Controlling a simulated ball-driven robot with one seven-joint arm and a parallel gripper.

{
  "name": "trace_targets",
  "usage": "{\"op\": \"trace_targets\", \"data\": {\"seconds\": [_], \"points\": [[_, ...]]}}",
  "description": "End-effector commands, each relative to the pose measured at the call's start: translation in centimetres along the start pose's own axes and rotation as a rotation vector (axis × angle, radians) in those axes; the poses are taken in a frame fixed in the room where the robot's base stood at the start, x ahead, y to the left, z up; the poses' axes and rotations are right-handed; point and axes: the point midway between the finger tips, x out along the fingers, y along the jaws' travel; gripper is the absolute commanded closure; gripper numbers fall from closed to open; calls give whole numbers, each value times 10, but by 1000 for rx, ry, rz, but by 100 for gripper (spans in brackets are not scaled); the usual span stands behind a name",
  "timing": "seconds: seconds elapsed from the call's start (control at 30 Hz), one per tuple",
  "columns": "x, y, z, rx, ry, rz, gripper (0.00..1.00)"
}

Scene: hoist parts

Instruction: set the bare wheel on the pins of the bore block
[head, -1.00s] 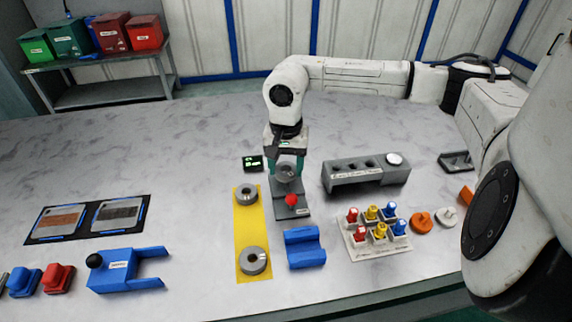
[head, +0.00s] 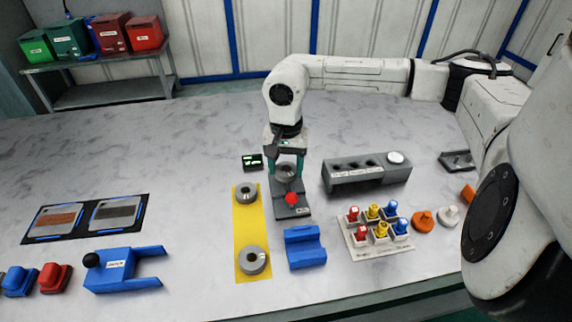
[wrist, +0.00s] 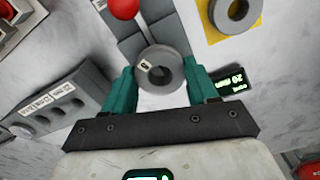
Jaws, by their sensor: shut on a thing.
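My gripper (head: 286,168) is shut on a grey ring-shaped wheel (head: 285,173). In the wrist view the teal fingertips (wrist: 161,85) press on opposite sides of the wheel (wrist: 162,70), which has an open centre and a small white tag. The fixture also shows in the wrist view (wrist: 142,22). Its pins are hidden, and I cannot tell whether the wheel touches it.
A small display (head: 252,162) stands close behind. A grey holed rack (head: 340,181) is to the right, and a blue cradle (head: 305,250) in front.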

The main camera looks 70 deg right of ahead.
Motion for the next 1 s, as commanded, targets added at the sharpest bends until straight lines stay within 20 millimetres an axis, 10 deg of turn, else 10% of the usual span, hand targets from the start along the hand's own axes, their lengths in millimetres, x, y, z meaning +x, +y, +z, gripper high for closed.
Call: {"op": "trace_targets", "data": {"seconds": [1.0], "points": [[12,0,0,0,1,-1,86]]}}
